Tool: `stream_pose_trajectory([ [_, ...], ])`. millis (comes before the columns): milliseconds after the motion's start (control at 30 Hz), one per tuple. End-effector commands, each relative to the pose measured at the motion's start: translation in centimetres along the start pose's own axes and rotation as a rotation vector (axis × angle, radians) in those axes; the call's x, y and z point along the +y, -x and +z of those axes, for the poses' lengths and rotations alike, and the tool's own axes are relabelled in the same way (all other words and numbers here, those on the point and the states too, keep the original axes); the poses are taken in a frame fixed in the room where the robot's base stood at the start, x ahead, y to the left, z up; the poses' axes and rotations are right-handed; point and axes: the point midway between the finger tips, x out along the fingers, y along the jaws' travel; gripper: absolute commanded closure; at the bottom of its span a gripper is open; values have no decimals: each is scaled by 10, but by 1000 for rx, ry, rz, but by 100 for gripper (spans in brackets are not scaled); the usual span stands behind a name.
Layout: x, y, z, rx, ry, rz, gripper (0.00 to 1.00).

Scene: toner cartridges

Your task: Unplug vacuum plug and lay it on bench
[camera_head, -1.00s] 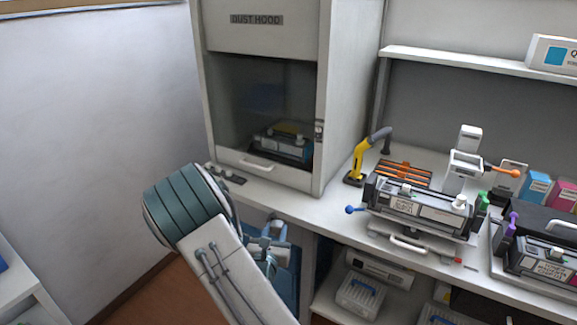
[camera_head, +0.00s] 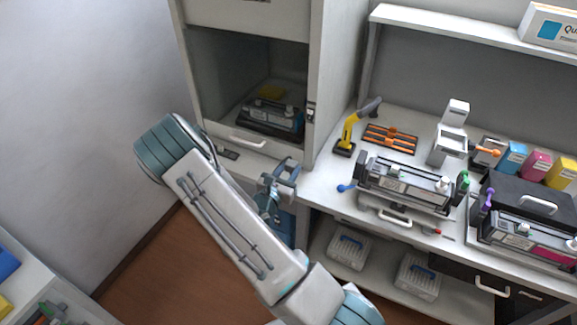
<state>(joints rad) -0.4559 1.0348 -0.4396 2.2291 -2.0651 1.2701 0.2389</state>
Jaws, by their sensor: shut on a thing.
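My gripper (camera_head: 279,178) is at the bench's front edge, below and in front of the dust hood. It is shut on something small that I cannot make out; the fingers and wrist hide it. I cannot clearly pick out the vacuum plug. A dark strip (camera_head: 228,154) lies on the bench (camera_head: 323,182) in front of the hood, left of my gripper, partly hidden by my arm. A blue body (camera_head: 287,228) shows under the bench, below my gripper; I cannot tell what it is.
The dust hood (camera_head: 314,50) holds a cartridge unit (camera_head: 270,119). To its right stand a yellow nozzle tool (camera_head: 346,134), an orange rack (camera_head: 390,138) and a cartridge (camera_head: 405,184) in a stand. A black case (camera_head: 525,205) is further right. Bare bench shows right of my gripper.

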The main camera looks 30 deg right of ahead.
Motion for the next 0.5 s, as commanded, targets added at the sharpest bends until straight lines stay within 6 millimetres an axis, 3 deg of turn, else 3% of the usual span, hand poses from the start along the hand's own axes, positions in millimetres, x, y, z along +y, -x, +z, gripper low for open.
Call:
stream_pose_trajectory([
  [500,-1,0,-49,0,0,-1,100],
])
